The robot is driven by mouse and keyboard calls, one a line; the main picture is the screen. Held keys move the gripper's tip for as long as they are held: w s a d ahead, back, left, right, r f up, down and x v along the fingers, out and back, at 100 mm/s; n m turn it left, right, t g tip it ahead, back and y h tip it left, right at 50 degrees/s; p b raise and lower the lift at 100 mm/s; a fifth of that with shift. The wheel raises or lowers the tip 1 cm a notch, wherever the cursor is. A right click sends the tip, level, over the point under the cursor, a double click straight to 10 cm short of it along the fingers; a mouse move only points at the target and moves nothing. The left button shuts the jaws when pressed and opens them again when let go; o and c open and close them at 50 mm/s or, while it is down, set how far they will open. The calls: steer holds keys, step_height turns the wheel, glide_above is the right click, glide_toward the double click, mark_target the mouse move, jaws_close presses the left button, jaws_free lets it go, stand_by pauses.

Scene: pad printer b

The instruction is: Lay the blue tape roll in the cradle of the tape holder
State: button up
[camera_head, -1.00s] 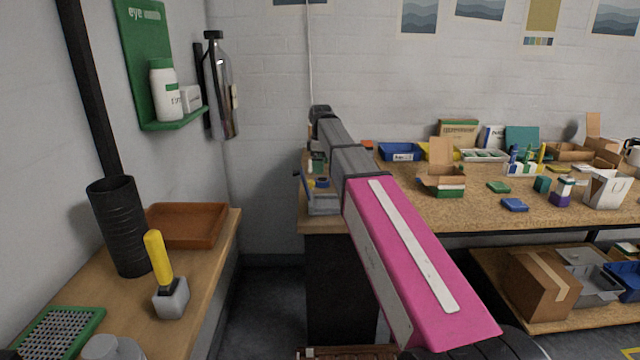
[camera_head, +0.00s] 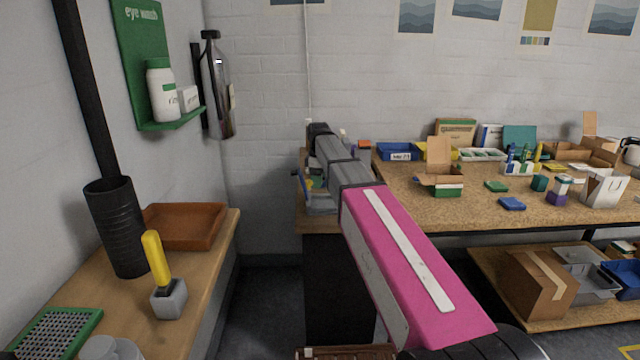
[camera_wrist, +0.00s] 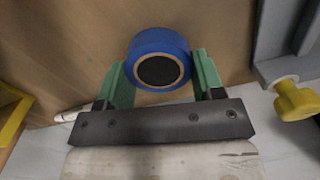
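The blue tape roll (camera_wrist: 160,58), with a dark core, shows in the wrist view between the green fingers of my gripper (camera_wrist: 158,62). The fingers press against its left and right sides, with no clear gap. The roll's face is toward the wrist camera; I cannot tell whether its far side touches anything. A grey piece (camera_wrist: 275,42) with a yellow knob (camera_wrist: 296,100) stands to the right of the fingers; it may be part of the tape holder. In the head view, a grey holder (camera_head: 322,204) sits at the bench's left end, and my arm hides most of that area.
The bench (camera_head: 410,212) carries an open carton (camera_head: 441,180), a blue bin (camera_head: 398,151) and small boxes to the right. A yellow object (camera_wrist: 12,110) and a white marker-like item (camera_wrist: 72,115) lie left of my gripper. A wall stands close behind the bench.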

steer(key=shift+r, duration=0.1)
step_height(320, 180, up, 10)
stand_by(0.7)
